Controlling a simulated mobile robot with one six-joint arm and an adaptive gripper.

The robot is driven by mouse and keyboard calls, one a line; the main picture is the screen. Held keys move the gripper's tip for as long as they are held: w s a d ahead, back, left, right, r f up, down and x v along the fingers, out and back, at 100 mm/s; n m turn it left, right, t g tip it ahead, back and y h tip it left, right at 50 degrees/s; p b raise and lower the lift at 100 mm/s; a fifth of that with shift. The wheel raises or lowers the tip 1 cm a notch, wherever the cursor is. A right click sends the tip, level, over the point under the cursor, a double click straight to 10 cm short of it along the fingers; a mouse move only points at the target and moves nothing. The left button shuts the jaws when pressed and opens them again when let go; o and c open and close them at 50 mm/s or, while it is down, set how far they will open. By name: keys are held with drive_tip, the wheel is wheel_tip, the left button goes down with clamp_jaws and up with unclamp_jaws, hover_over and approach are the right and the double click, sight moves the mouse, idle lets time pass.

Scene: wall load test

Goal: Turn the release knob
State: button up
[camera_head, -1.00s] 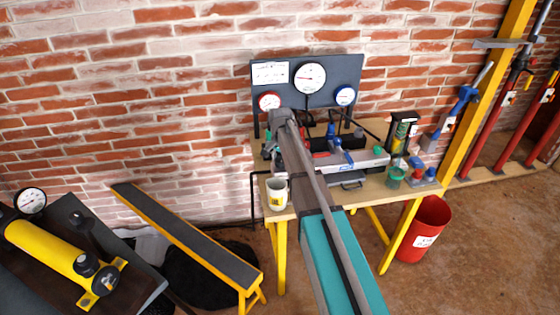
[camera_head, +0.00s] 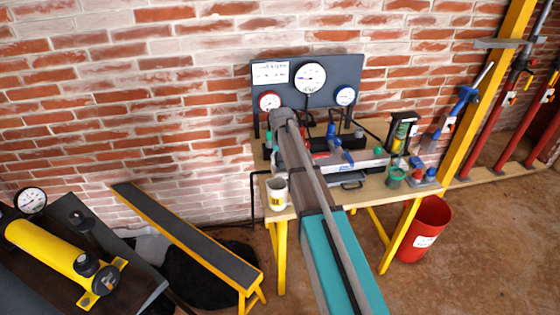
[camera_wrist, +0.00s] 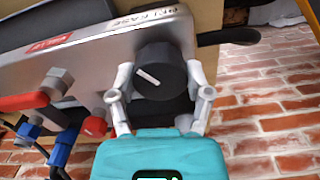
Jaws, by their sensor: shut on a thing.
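The release knob (camera_wrist: 160,76) is round and black with a white pointer line. It sits on a light grey metal block (camera_wrist: 105,50) with a small printed label beside it. In the wrist view my gripper (camera_wrist: 160,92) has one finger on each side of the knob, shut on it. The white pointer line lies at a slant across the knob's face. In the head view my arm covers the knob and the gripper's fingers.
Red and blue fittings (camera_wrist: 65,140) lie close left of the gripper. A workbench (camera_head: 300,205) holds a mug (camera_head: 277,194), a green cup (camera_head: 395,177) and a gauge board (camera_head: 330,102). A red bin (camera_head: 424,230) stands at right, a narrow bench (camera_head: 190,238) at left.

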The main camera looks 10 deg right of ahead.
drive_tip(key=n, duration=0.5)
drive_tip(key=shift+n, duration=0.3)
drive_tip(key=n, duration=0.5)
drive_tip(key=shift+w, duration=0.1)
drive_tip(key=o, duration=1.1)
drive_tip(key=shift+o, duration=0.2)
drive_tip(key=shift+r, duration=0.1)
